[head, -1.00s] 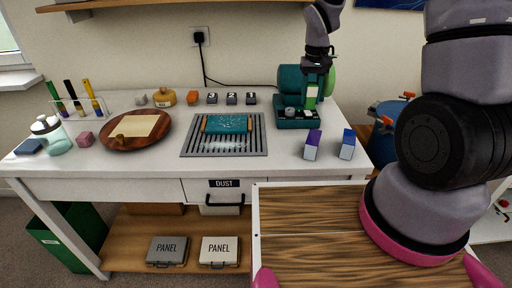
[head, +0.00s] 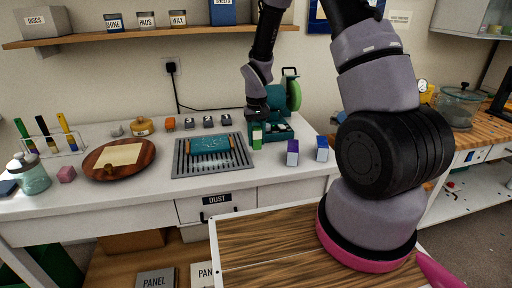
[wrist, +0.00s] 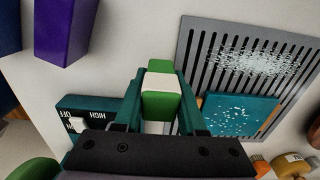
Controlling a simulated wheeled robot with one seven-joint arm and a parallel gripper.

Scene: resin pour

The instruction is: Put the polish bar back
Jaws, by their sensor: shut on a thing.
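A green polish bar with a white band (wrist: 160,104) is between the fingers of my gripper (wrist: 158,84) in the wrist view. In the head view the bar (head: 257,140) is upright at the front left of the teal polishing machine (head: 296,131), right of the slotted grey grille. My gripper (head: 256,122) is shut on it from above. I cannot tell whether the bar's bottom touches the bench. A purple bar (head: 292,158) and a blue bar (head: 321,155) stand apart on the bench to the right; the purple one (wrist: 62,25) is at upper left in the wrist view.
A grey slotted grille (head: 181,168) holds a teal panel (head: 208,145). The machine's switch base (wrist: 88,106) is close left of my fingers in the wrist view. A wooden plate (head: 145,165) lies farther left. A bare bench strip lies before the grille.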

